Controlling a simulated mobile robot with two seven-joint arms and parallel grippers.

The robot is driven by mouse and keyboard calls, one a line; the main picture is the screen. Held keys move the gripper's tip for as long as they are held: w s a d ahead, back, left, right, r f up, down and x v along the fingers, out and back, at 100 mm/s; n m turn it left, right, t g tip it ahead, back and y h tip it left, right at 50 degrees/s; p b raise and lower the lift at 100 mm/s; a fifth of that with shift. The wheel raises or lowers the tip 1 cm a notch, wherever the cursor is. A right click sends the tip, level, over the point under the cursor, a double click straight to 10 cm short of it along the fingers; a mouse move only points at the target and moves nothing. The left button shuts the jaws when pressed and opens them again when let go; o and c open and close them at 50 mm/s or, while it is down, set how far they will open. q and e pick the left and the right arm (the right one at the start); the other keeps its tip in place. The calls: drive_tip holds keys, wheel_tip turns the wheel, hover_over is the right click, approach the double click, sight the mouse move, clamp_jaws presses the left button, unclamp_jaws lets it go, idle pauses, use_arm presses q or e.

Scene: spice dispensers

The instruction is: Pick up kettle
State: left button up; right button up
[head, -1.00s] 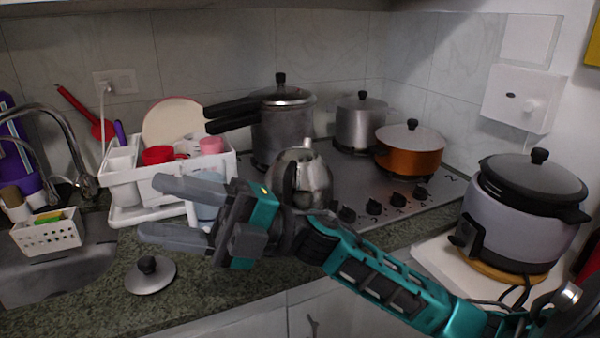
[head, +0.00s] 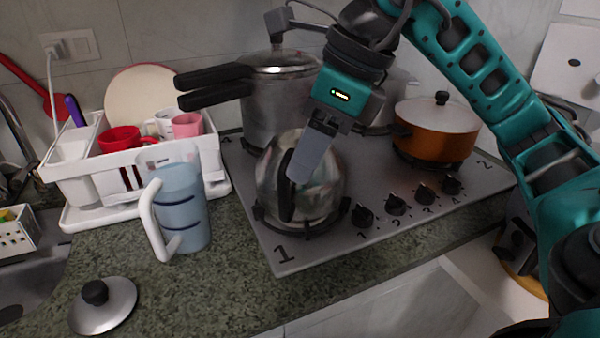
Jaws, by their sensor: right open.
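The silver kettle (head: 325,193) sits on the front left burner of the stove, with its dark handle (head: 286,190) facing me. My right gripper (head: 306,165) comes down from above, right over the kettle, and points downward. Its visible grey finger lies in front of the kettle beside the top of the handle. The other finger is not clearly visible. The gripper is open and holds nothing; whether the finger touches the kettle I cannot tell. My left gripper is not in view.
A blue pitcher (head: 182,205) stands left of the stove (head: 400,215), before a white dish rack (head: 85,180). A pot lid (head: 104,310) lies on the counter. A pressure cooker (head: 262,105) stands behind the kettle, and an orange pot (head: 436,135) to the right.

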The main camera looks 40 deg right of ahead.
hover_over(284, 222)
drive_tip(key=s+d, duration=0.1)
wheel_tip(284, 222, down, 4)
drive_tip(key=shift+d+f, duration=0.1)
drive_tip(key=shift+d, duration=0.05)
drive_tip(key=x, duration=0.1)
drive_tip(key=b+x, duration=0.1)
drive_tip(key=x, duration=0.3)
drive_tip(key=shift+w+d+f, duration=0.1)
drive_tip(key=shift+w+d, duration=0.1)
drive_tip(key=shift+d, duration=0.1)
clamp_jaws()
idle(0.8)
